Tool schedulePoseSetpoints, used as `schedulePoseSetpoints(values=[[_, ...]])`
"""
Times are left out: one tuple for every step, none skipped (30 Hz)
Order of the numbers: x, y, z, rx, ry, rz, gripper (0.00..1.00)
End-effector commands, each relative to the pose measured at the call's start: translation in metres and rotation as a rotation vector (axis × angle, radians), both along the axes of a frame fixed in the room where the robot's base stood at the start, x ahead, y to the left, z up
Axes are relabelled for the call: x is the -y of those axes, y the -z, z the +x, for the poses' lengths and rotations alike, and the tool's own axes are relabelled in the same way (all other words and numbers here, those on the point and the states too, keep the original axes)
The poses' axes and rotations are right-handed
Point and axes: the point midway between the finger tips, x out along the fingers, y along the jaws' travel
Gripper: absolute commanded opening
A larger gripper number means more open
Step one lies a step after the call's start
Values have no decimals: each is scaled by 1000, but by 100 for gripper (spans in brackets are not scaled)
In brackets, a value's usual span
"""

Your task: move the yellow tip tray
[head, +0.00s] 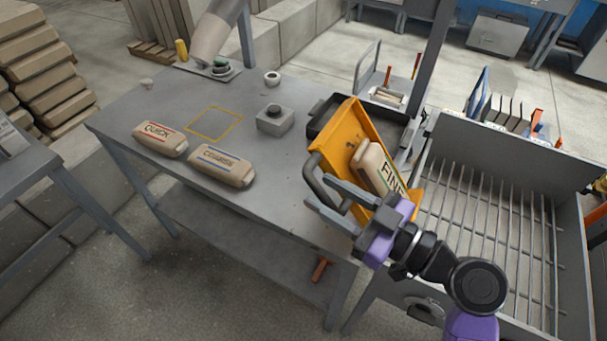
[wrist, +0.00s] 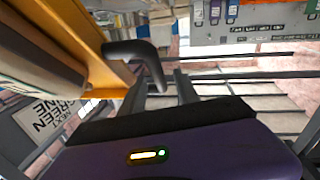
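The yellow tip tray (head: 343,131) is at the right end of the bench, tilted toward the barred mould. A bag marked FINE (head: 374,166) lies in it. The tray's dark looped handle (head: 312,172) faces the front left. My gripper (head: 317,190) is at this handle with its fingers apart, and part of the handle appears between them. In the wrist view, the tray's side (wrist: 92,45) is at upper left, and the handle (wrist: 137,50) curves down by the parted fingers (wrist: 160,90). Whether a finger touches the handle cannot be told.
The barred mould (head: 490,205) stands right of the bench (head: 270,195). Bags marked QUICK (head: 160,139) and a blue-striped one (head: 221,166) lie at the bench's left, near an empty yellow outlined square (head: 215,122).

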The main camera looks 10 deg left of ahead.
Motion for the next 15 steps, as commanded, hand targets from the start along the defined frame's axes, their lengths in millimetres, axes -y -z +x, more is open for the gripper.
schedulePoseSetpoints(values=[[-8, -3, 4, 0, -2, 0, 38], [-12, -3, 6, -1, -3, -1, 38], [-18, -3, 9, -2, -3, -1, 38], [-22, -3, 11, 0, -2, 0, 38], [-25, -3, 13, -1, -2, -1, 38], [-29, -3, 16, -1, -1, 0, 38], [-33, -3, 18, -1, -1, 0, 38], [-35, -2, 19, -1, -1, 0, 38], [-38, -2, 21, -1, -1, 0, 38], [-40, -1, 22, -1, 0, 0, 38], [-42, -1, 23, 0, 0, -1, 38], [-43, -1, 24, 0, 1, -1, 38], [-44, -1, 24, 0, 1, -1, 38], [-45, 0, 25, 0, 1, -1, 38], [-45, 0, 25, 0, 1, -1, 38]])
